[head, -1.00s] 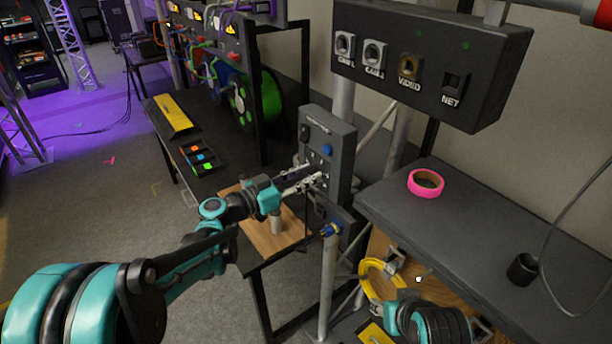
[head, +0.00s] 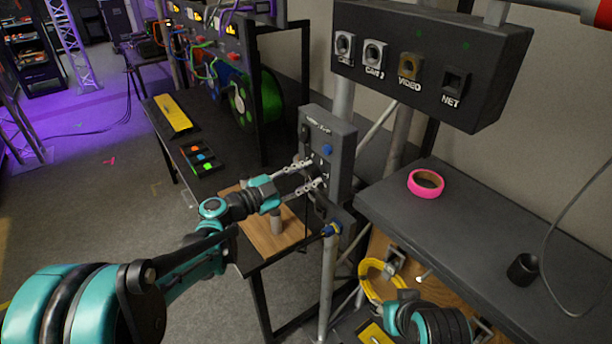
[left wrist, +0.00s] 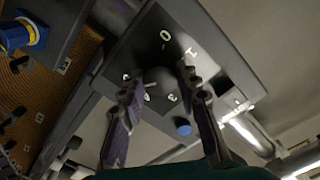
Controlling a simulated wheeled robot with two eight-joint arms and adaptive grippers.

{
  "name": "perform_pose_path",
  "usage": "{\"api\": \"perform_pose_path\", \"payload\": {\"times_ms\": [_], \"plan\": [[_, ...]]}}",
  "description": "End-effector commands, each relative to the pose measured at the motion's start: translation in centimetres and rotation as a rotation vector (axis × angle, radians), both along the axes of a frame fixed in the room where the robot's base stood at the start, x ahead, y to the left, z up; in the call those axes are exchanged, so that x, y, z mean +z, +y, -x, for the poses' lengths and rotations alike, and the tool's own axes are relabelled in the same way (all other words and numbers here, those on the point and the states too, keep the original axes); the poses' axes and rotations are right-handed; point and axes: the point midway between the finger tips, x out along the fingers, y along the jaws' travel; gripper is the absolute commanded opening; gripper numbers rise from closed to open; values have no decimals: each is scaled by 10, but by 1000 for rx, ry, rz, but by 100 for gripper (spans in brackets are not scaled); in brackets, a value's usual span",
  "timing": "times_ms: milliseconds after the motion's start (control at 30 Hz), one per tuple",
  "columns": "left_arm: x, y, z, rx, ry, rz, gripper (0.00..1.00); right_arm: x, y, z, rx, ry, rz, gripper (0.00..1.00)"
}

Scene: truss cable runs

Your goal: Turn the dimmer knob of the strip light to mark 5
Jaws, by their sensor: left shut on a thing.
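The strip light's dimmer box (head: 341,139) is a dark grey box on a pole in the middle of the head view. My left gripper (head: 319,174) reaches its front face, one finger above the other, and hides most of the dial. In the left wrist view, the dark round dimmer knob (left wrist: 157,80) sits between the fingers of my left gripper (left wrist: 158,88), which is shut on it. White marks ring the knob; 0 and 1 read at the top. A short pale line shows at the knob's lower left, but I cannot tell which mark it meets. My right gripper is out of view.
A blue button (head: 327,150) is on the box face near the fingers. A blue-yellow connector (head: 331,229) hangs just below. A connector panel (head: 430,65) overhangs at upper right. Pink tape (head: 426,183) lies on the dark right-hand table (head: 470,235).

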Motion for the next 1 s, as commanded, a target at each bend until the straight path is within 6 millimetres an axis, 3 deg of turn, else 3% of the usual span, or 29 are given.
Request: {"api": "perform_pose_path", "payload": {"times_ms": [533, 567, 633, 1000], "plan": [[-2, 0, 1, -1, -21, -20, 3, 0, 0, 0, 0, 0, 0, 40], [-2, 0, 1, -1, -21, -20, 37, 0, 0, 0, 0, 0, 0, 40], [-1, 0, 1, -2, -21, -19, 53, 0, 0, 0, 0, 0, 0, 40], [0, 4, 2, 1, -21, -16, 53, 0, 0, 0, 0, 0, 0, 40]]}}
